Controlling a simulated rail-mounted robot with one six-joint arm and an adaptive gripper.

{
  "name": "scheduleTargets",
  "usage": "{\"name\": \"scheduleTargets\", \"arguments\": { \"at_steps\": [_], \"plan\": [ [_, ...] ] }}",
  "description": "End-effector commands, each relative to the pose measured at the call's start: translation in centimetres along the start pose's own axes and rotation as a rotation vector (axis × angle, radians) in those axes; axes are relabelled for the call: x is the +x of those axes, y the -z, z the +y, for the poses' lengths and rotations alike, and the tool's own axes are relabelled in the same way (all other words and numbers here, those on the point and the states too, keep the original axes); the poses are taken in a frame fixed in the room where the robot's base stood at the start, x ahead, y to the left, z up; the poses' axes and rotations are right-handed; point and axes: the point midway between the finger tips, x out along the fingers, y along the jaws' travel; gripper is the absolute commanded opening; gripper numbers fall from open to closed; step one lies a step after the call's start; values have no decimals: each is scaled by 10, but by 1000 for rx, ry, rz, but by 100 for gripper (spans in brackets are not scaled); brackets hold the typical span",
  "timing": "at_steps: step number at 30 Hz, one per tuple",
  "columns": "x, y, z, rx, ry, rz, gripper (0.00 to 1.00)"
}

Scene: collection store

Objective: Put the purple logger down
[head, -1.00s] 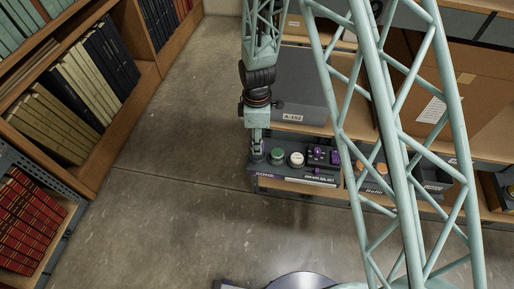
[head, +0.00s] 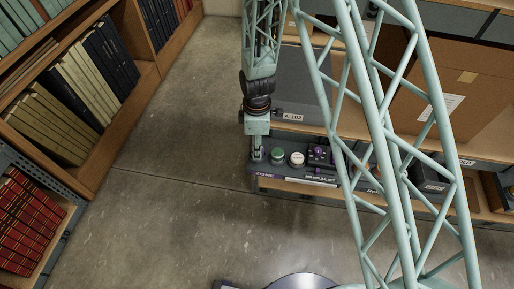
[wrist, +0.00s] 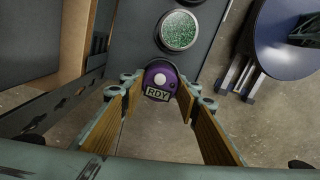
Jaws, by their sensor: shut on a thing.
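The logger is largely hidden by the fingers there. I cannot tell whether its underside touches the tray.
On the tray, a green-topped round container (head: 277,154) stands just right of my gripper, then a white-topped one (head: 297,159) and a dark purple-knobbed device (head: 320,156). A grey box (head: 303,88) stands behind. Open floor lies in front.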

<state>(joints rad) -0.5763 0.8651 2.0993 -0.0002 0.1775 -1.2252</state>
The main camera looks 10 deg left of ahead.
Motion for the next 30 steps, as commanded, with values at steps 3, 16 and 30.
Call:
{"name": "scheduleTargets", "arguments": {
  "at_steps": [3,16,30],
  "plan": [
    [3,0,0,0,0,0,16],
    [3,0,0,0,0,0,43],
    [-9,0,1,0,-2,1,43]
  ]
}}
